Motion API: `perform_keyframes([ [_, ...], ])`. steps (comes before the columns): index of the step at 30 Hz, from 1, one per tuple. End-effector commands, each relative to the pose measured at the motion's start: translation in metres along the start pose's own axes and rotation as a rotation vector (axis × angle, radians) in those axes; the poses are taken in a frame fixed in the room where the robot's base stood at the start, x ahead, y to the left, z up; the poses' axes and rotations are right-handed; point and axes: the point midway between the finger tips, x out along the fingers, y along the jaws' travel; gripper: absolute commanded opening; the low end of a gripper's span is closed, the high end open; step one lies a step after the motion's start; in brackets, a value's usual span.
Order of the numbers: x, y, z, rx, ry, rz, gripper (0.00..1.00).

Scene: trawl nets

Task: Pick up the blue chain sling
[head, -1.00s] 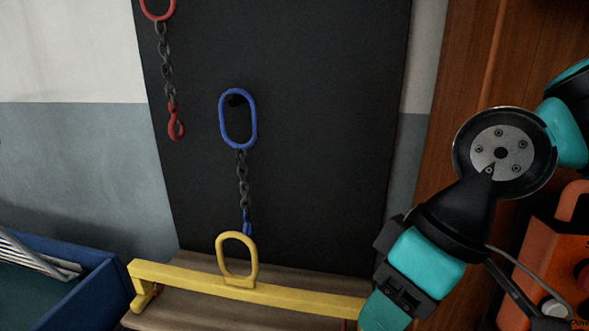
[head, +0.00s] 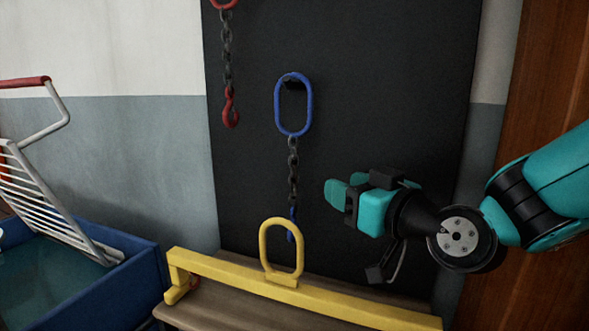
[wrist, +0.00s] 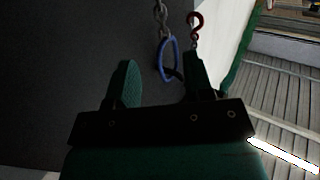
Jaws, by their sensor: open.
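The blue chain sling hangs on the black board. In the head view its long blue ring (head: 279,105) sits over a dark peg, a grey chain (head: 293,172) hangs below it, and its blue lower end is partly behind a yellow ring. My gripper (head: 340,193) is right of the chain and lower than the blue ring, apart from the sling in the picture. In the wrist view the fingers (wrist: 160,78) are spread, and the blue ring (wrist: 175,50) shows between them, farther off. Nothing is between the fingertips.
A red hook (head: 231,108) on a chain hangs left of the sling. A yellow lifting beam (head: 220,275) with an upright yellow ring (head: 264,245) lies on a wooden surface below. A blue bin (head: 140,275) with a white rack stands at left. The board (head: 400,90) is bare at right.

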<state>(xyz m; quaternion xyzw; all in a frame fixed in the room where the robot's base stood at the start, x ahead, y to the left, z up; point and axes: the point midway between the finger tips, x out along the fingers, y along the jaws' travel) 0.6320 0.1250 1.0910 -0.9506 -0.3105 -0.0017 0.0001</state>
Motion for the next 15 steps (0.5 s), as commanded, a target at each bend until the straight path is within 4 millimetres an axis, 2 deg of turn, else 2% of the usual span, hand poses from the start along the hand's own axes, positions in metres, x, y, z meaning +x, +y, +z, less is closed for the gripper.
perform_keyframes([
  [2, 0.019, -0.002, -0.005, 0.0, -0.004, -0.005, 0.47],
  [9, 0.073, -0.002, -0.004, 0.0, -0.004, -0.004, 0.47],
  [15, 0.099, -0.001, -0.001, 0.0, -0.004, -0.003, 0.47],
])
